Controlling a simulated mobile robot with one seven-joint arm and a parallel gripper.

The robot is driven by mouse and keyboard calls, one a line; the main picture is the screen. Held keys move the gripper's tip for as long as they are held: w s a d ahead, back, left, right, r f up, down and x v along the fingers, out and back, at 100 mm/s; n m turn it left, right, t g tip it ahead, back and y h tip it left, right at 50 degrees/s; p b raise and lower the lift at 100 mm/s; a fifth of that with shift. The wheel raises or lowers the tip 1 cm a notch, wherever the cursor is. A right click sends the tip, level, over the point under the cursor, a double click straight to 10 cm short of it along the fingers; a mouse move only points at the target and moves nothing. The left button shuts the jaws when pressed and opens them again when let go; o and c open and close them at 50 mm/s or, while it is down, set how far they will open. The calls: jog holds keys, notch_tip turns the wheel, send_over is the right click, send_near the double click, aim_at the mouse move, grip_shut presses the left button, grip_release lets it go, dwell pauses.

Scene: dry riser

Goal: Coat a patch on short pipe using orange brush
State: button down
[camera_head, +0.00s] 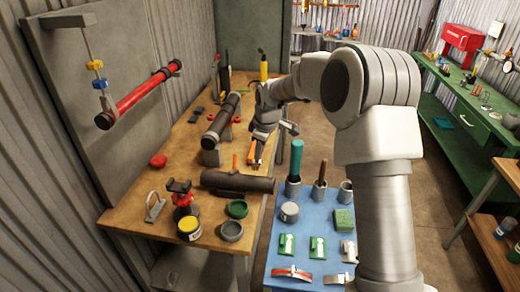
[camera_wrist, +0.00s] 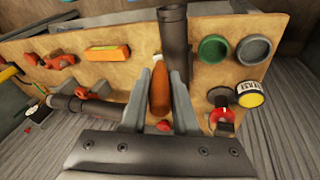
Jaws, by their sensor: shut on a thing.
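The short dark pipe (camera_head: 237,182) lies across the near part of the wooden bench. In the wrist view the short pipe (camera_wrist: 173,32) shows just beyond my fingers. My gripper (camera_wrist: 158,80) is shut on the orange brush (camera_wrist: 158,92), whose orange-brown handle sits between the two grey fingers. The brush's bristles cannot be made out, and I cannot tell whether it touches the pipe.
A green cup (camera_head: 237,209), a grey cup (camera_head: 231,231) and a yellow jar (camera_head: 189,229) stand in front of the pipe. A longer dark pipe (camera_head: 222,122) rests on supports behind. A blue table (camera_head: 300,253) to the right holds a teal-handled tool (camera_head: 296,160) and several small items.

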jog(key=shift+f+b, duration=0.6)
jog(key=shift+f, duration=0.4)
jog(key=shift+s, duration=0.1)
jog(key=s, duration=0.1)
jog(key=s+b, duration=0.1)
jog(key=s+d+b, duration=0.1)
jog(key=s, duration=0.1)
jog(key=shift+s+d+f, duration=0.1)
jog(key=shift+f, duration=0.15)
dwell(1.7)
notch_tip(320, 180, up, 6)
jog(key=p, duration=0.4)
dwell(0.4)
jog(key=shift+r, duration=0.1)
